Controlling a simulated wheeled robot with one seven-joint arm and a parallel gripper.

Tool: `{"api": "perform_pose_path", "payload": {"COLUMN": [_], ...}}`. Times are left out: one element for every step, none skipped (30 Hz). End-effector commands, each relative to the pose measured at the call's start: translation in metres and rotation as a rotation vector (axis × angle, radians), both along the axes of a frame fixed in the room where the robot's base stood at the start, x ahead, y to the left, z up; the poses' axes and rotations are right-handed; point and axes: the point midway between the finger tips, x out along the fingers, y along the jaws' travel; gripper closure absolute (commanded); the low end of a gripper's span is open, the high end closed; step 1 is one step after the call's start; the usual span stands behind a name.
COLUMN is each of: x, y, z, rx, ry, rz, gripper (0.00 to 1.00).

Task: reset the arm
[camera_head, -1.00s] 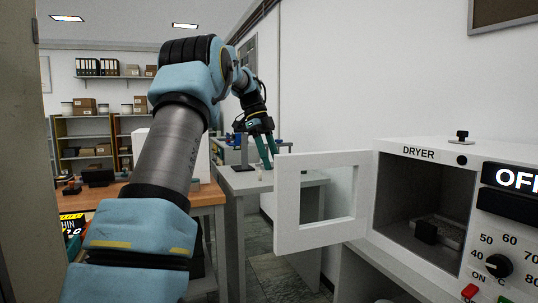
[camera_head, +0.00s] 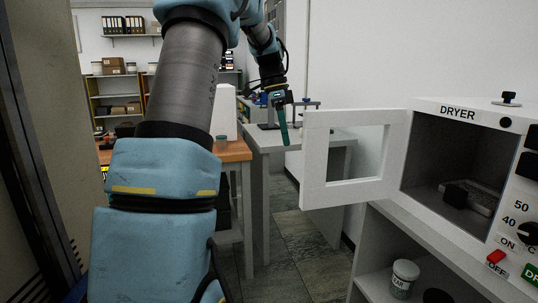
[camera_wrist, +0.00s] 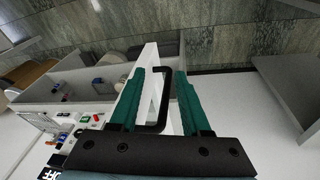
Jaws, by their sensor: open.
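My arm reaches up and forward in the head view. My gripper (camera_head: 286,143) hangs with its green fingers pointing down, a little left of the dryer's door. The dryer (camera_head: 458,112) stands at the right with its white framed door (camera_head: 314,160) swung open to the left. In the wrist view my gripper (camera_wrist: 160,71) has its two green fingers apart. A black bar-shaped handle (camera_wrist: 164,70) shows between the fingers, in front of a white panel edge; I cannot tell its distance. Nothing is seen gripped.
A dark block (camera_head: 456,195) sits inside the dryer. A white jar (camera_head: 404,277) stands on the shelf below. A grey table (camera_head: 262,180) and a wooden-topped bench (camera_head: 237,151) stand behind. Tiled floor (camera_head: 300,250) is clear in the middle.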

Motion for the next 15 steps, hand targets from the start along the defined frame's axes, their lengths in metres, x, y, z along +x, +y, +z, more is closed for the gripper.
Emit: {"api": "perform_pose_path", "payload": {"x": [-0.014, -0.021, -0.032, -0.040, -0.049, -0.061, -0.071, -0.081, -0.096, -0.107, -0.118, -0.134, -0.145, -0.156, -0.170], "y": [0.011, 0.017, 0.025, 0.031, 0.038, 0.046, 0.053, 0.060, 0.068, 0.074, 0.080, 0.088, 0.093, 0.098, 0.104], "z": [-0.013, -0.021, -0.031, -0.039, -0.048, -0.058, -0.066, -0.073, -0.083, -0.091, -0.098, -0.107, -0.113, -0.119, -0.126], "rx": [0.035, 0.053, 0.075, 0.092, 0.107, 0.124, 0.135, 0.146, 0.156, 0.163, 0.167, 0.170, 0.171, 0.171, 0.168], "ry": [0.004, 0.002, 0.000, -0.002, -0.004, -0.008, -0.013, -0.015, -0.021, -0.026, -0.031, -0.035, -0.040, -0.042, -0.047], "rz": [0.115, 0.191, 0.292, 0.367, 0.442, 0.542, 0.616, 0.688, 0.786, 0.857, 0.926, 1.017, 1.081, 1.141, 1.214], "gripper": [0.53, 0.53, 0.53, 0.53, 0.53, 0.53, 0.53, 0.53, 0.53, 0.53, 0.53, 0.53, 0.53, 0.53, 0.53]}}
